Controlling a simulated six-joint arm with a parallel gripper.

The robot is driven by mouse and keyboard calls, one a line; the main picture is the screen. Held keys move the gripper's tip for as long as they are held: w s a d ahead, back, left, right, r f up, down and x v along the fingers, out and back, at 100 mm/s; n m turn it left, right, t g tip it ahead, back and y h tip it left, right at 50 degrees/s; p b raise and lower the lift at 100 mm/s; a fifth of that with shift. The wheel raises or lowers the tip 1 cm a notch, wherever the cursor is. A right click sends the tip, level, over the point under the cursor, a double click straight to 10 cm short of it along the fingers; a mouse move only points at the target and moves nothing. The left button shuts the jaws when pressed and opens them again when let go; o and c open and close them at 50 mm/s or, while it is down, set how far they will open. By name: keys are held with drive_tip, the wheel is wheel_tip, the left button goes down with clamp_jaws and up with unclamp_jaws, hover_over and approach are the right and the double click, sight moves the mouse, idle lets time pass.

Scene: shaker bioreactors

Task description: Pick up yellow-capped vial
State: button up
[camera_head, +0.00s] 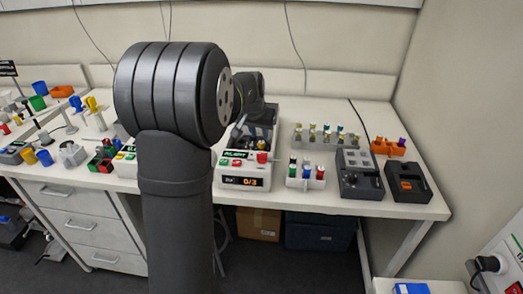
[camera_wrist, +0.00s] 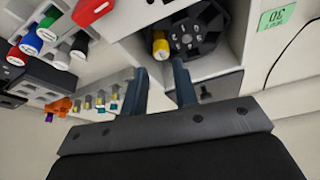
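In the wrist view, a yellow-capped vial (camera_wrist: 160,46) sits beside a dark, round, numbered holder (camera_wrist: 192,38) in a pale machine. My gripper (camera_wrist: 159,67) has its two blue-grey fingers spread apart. The vial's yellow end lies just past the fingertips, in line with the gap between them. Nothing is between the fingers. I cannot tell how far the tips are from the vial in depth.
A white rack (camera_head: 305,183) with several coloured-cap vials stands right of the machine. Behind it is a grey rack (camera_head: 326,144) of small vials. Dark devices (camera_head: 358,183) and an orange holder (camera_head: 388,149) stand farther right. The bench front edge has some bare room.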

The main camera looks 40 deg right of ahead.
sight(261, 142)
drive_tip(key=x, duration=0.7)
drive_tip(key=shift+w+d, duration=0.2)
drive_tip(key=shift+w, duration=0.05)
drive_tip(key=c, duration=0.4)
